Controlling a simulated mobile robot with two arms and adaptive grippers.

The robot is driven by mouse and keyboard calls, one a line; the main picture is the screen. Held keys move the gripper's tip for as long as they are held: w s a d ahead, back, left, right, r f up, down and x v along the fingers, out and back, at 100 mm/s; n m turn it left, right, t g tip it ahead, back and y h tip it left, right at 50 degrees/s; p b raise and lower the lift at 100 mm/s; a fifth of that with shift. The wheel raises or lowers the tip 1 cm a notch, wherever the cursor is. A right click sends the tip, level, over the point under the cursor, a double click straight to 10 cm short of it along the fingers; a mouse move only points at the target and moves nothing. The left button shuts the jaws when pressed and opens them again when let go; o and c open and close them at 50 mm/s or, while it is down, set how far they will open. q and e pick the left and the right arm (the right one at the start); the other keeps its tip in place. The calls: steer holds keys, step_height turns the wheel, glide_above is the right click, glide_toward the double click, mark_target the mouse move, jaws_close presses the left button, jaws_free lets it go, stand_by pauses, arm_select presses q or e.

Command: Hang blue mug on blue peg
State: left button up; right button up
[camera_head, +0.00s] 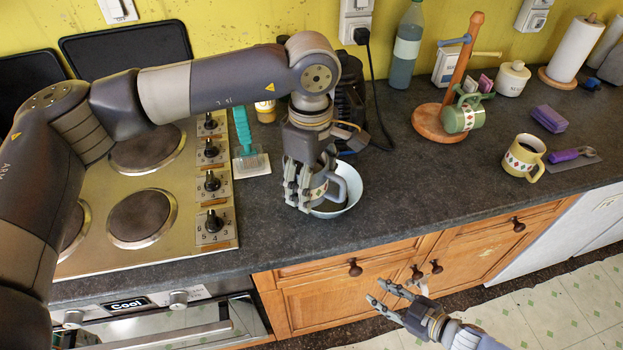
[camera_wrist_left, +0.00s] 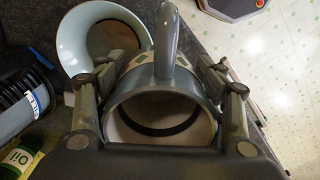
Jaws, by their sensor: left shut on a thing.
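The blue-grey mug (camera_head: 338,188) is held in my left gripper (camera_head: 310,188), just above or in the pale bowl (camera_head: 352,205) on the counter. In the left wrist view the mug (camera_wrist_left: 168,50) lies between both fingers, its mouth toward the camera and its handle at the top of the picture. The blue peg (camera_head: 452,41) sticks out to the left near the top of the wooden mug tree (camera_head: 472,62), and it is bare. The mug tree is well to the right of my left gripper. My right gripper (camera_head: 393,302) is open and empty, low in front of the cabinets.
A green mug (camera_head: 465,116) hangs low on the tree, and a cream peg (camera_head: 487,54) is bare. A yellow mug (camera_head: 524,157) stands at the right. A black appliance (camera_head: 350,100) and a bottle (camera_head: 406,45) stand behind. Counter between bowl and tree is clear.

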arm_select(q)
steer(key=shift+w, duration=0.1)
arm_select(e)
steer(key=s+d+f+m+g+h, duration=0.1)
steer(key=s+d+f+m+h, duration=0.3)
steer(key=f, duration=0.5)
steer(key=s+d+f+m+h, duration=0.2)
steer(key=s+d+f+h, duration=0.3)
steer(key=f, duration=0.4)
arm_select(q)
steer(key=shift+s+a+f+m, duration=0.15)
steer(key=shift+s+a+m, duration=0.15)
steer(key=shift+a+m, duration=0.15)
steer(key=s+a+f+m, duration=0.2)
steer(key=s+a+m, duration=0.8)
steer(key=a, duration=0.4)
steer(key=shift+s+a+f+m, duration=0.2)
steer(key=shift+a+f+m, duration=0.15)
steer(key=shift+m, duration=0.5)
arm_select(e)
steer(key=s+f+m+g, duration=0.2)
steer(key=s+f+g, duration=0.1)
steer(key=s, duration=0.9)
steer(key=s+a+f+m+g, duration=0.1)
steer(key=s+f+g, duration=0.2)
steer(key=s, duration=0.9)
step_height(320, 180, down, 3)
steer(key=shift+a+m+h, duration=0.3)
steer(key=shift+m, duration=0.1)
